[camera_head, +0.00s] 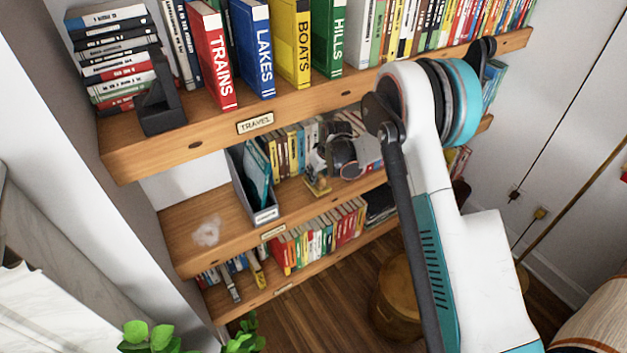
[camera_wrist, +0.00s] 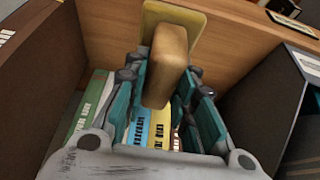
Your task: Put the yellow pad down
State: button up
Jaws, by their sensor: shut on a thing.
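The yellow pad (camera_wrist: 165,65) is a tan-yellow block with a flatter pale yellow part behind it. In the wrist view it stands between the teal-lined fingers of my gripper (camera_wrist: 166,98), which is shut on it. In the head view my gripper (camera_head: 338,155) is at the middle shelf (camera_head: 190,222), in front of the books. The yellow pad (camera_head: 318,186) shows small there, low beside the gripper and close to the shelf front. I cannot tell whether the pad touches the shelf.
A dark grey file box (camera_head: 250,190) stands left of my gripper on the middle shelf. Left of it is bare wood with a pale smudge (camera_head: 207,231). The upper shelf (camera_head: 290,98) with large books overhangs. Books (camera_head: 315,238) fill much of the lower shelf.

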jog(key=shift+w+a, duration=0.5)
jog(key=shift+w, duration=0.25)
jog(key=shift+w+a+f+b, duration=0.15)
jog(key=shift+f+b, duration=0.9)
jog(key=shift+f, duration=0.65)
jog(key=shift+f, duration=0.2)
jog(key=o, duration=1)
jog(key=shift+c, duration=0.2)
jog(key=shift+r, duration=0.2)
jog(key=shift+r, duration=0.4)
jog(key=p+v, duration=0.3)
jog(key=v, duration=0.8)
jog(key=shift+r+p, duration=0.2)
jog(key=shift+p, duration=0.2)
